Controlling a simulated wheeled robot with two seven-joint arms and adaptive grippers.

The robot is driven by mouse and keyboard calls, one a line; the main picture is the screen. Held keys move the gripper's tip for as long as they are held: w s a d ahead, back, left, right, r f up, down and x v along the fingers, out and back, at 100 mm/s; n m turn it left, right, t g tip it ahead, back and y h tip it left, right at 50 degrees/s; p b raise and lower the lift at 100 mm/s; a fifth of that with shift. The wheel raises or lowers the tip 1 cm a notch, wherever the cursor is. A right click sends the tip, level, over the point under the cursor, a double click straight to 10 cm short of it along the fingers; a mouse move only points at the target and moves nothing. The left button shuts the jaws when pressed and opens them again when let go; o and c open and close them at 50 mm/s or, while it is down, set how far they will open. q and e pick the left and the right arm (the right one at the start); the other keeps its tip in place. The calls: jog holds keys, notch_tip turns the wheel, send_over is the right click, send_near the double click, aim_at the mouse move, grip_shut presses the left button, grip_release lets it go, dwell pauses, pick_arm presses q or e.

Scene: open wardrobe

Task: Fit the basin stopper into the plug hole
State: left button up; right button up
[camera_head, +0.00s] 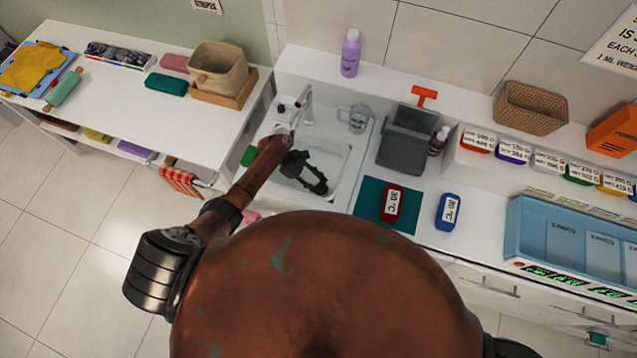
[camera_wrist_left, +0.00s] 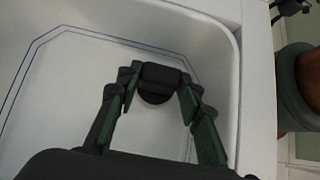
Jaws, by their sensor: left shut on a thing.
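The white basin (camera_head: 345,155) is set in the counter, and its pale floor with blue outline lines fills much of the left wrist view (camera_wrist_left: 60,110). My left gripper (camera_head: 318,187) reaches down into the basin. In the left wrist view, its green-padded fingers (camera_wrist_left: 160,92) are shut on a dark, rounded piece, which looks like the basin stopper (camera_wrist_left: 157,96). The stopper is hard to tell from the dark gripper in the head view. I cannot tell whether it touches the basin floor. The plug hole is not visible in either view. My right gripper is not in view.
A tap (camera_head: 301,108) and a glass mug (camera_head: 359,118) stand behind the basin. A purple bottle (camera_head: 350,55) is on the ledge.

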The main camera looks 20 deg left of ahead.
pick_arm(q)
jog(key=shift+f, duration=0.35)
jog(key=o, duration=1.3)
jog(key=shift+c, duration=0.2)
jog(key=shift+a, duration=0.1)
jog(key=v, duration=1.2)
